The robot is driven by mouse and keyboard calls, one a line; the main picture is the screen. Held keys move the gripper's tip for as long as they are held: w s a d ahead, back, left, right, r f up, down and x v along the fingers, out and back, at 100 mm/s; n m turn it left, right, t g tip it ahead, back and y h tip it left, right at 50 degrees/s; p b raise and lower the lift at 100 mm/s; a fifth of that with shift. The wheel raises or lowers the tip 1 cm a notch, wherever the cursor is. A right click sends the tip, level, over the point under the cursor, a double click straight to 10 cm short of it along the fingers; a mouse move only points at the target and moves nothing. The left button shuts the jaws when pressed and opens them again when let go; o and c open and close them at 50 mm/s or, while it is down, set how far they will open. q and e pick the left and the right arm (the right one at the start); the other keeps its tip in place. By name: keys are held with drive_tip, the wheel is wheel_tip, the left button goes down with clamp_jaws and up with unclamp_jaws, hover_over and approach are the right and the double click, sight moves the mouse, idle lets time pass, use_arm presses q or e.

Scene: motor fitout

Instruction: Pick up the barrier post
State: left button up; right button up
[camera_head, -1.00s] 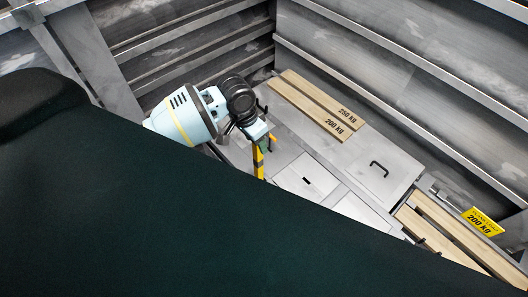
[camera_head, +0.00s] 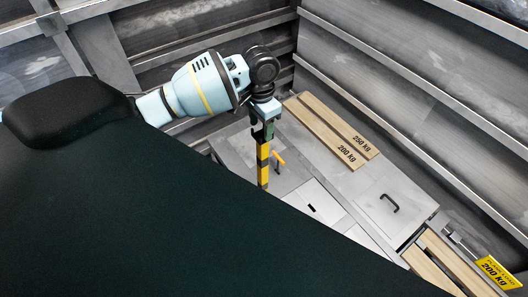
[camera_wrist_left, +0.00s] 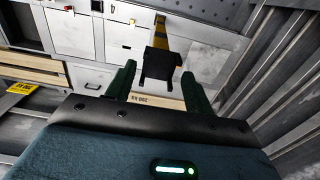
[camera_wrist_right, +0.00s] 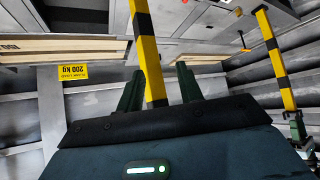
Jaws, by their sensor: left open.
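A yellow-and-black barrier post (camera_head: 263,165) stands upright in the head view, directly below my left gripper (camera_head: 265,130). In the left wrist view the post (camera_wrist_left: 161,42) has a dark top end between and beyond the open fingers of my left gripper (camera_wrist_left: 157,75), with gaps on both sides. Another striped post (camera_wrist_right: 273,55) stands at the right there, beside my left gripper (camera_wrist_right: 297,127). My right gripper is hidden in the head view.
Wooden planks marked 250 kg and 200 kg (camera_head: 335,135) lie near the ribbed wall. A grey panel with a black handle (camera_head: 389,203) and a yellow 200 kg sign (camera_head: 497,272) are at the right. A small yellow handle (camera_head: 279,158) stands near the post.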

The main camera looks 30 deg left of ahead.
sight(262, 136)
use_arm(q)
drive_tip(key=shift+w+d+f+b, duration=0.1)
drive_tip(key=shift+w+f+b, duration=0.05)
drive_tip(key=shift+f, duration=1.8)
drive_tip(key=shift+w+f+b, duration=0.1)
drive_tip(key=shift+f+b, duration=0.05)
drive_tip(key=shift+f, duration=1.75)
clamp_jaws()
drive_tip(key=shift+r, duration=0.1)
